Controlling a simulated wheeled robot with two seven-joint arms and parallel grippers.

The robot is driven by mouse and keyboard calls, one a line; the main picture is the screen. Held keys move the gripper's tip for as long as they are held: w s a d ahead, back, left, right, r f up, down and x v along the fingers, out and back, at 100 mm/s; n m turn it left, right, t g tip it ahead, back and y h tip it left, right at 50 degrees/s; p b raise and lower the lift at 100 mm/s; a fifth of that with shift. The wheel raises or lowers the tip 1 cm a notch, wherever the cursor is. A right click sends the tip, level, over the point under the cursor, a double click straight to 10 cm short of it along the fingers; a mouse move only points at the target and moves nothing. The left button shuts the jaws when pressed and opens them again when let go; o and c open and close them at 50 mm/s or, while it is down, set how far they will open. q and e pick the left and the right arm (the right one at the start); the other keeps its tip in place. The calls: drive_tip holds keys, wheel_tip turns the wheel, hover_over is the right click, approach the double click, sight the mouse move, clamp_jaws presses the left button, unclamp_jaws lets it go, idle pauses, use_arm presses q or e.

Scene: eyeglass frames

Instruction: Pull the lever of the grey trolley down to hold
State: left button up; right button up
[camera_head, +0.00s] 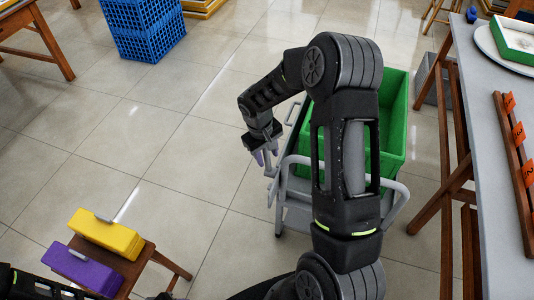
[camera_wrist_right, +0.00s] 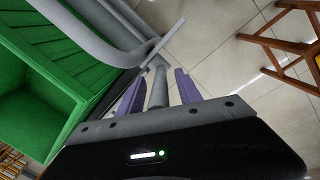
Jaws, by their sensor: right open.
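The grey trolley (camera_head: 295,212) stands on the tiled floor in the middle of the head view, carrying a green bin (camera_head: 395,125). My right gripper (camera_head: 265,158) is at the left side of the trolley's handle end, pointing down. In the right wrist view my right gripper (camera_wrist_right: 158,90) is open, with its two purple fingers apart. A grey rod, seemingly the lever (camera_wrist_right: 158,88), stands between the fingers with gaps visible on both sides. In the head view the lever (camera_head: 271,170) shows only in small part beside the fingers. My left gripper is not clearly visible.
The trolley's curved grey handle (camera_head: 398,200) is close to my right arm. A grey table (camera_head: 490,150) stands at the right. A wooden stool (camera_head: 150,265) with yellow and purple cases is at the lower left. Blue crates (camera_head: 145,30) stand at the back. The floor left of the trolley is clear.

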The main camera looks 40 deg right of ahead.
drive_tip(key=shift+c, duration=0.3)
clamp_jaws()
idle(1.1)
